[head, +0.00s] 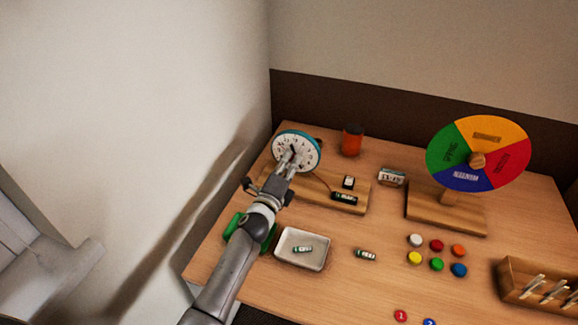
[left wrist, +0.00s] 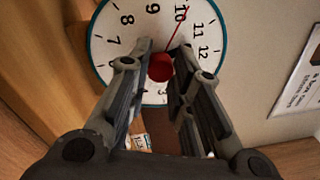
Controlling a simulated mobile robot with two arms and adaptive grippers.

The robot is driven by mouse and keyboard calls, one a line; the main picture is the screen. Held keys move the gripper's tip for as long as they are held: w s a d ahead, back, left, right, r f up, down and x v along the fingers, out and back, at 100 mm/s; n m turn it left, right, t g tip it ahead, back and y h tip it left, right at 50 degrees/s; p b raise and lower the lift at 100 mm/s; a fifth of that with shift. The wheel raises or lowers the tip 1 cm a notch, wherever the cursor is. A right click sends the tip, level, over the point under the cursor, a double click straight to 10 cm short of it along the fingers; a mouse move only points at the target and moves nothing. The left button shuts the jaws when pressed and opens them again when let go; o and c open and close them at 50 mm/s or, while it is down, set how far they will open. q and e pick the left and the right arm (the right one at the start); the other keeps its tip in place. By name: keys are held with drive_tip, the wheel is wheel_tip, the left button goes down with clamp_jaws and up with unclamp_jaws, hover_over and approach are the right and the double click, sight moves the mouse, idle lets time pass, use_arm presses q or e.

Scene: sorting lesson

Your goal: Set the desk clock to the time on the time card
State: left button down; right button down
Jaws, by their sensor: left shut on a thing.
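The desk clock (head: 311,142) is a white dial with a blue-green rim, standing at the back left of the table. It fills the top of the left wrist view (left wrist: 112,50), with dark numerals, a thin red hand and a red knob (left wrist: 160,67) at its centre. My left gripper (head: 290,157) is in front of the dial, its fingers shut on the red knob. The fingers hide part of the dial, and I cannot make out the other hands. A small white card (head: 392,177) with dark print, perhaps the time card, stands right of the clock; its print is too small to read.
A wooden board (head: 325,192) carries a battery holder (head: 345,198) and a switch. A white tray (head: 284,257) holds one battery; another battery (head: 366,254) lies nearby. An orange cup (head: 352,140), a colour wheel (head: 505,160), several coloured buttons and a wooden box (head: 512,281) stand around.

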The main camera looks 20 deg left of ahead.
use_arm(q)
drive_tip(key=n, duration=0.7)
drive_tip(key=shift+y, duration=0.4)
drive_tip(key=n, duration=0.6)
drive_tip(key=shift+d+f+y, duration=0.1)
drive_tip(key=shift+y, duration=0.2)
drive_tip(key=shift+n, duration=0.3)
drive_tip(key=c, duration=1.3)
unclamp_jaws()
drive_tip(key=shift+o, duration=0.2)
wheel_tip(320, 180, up, 10)
drive_tip(key=shift+r, duration=0.1)
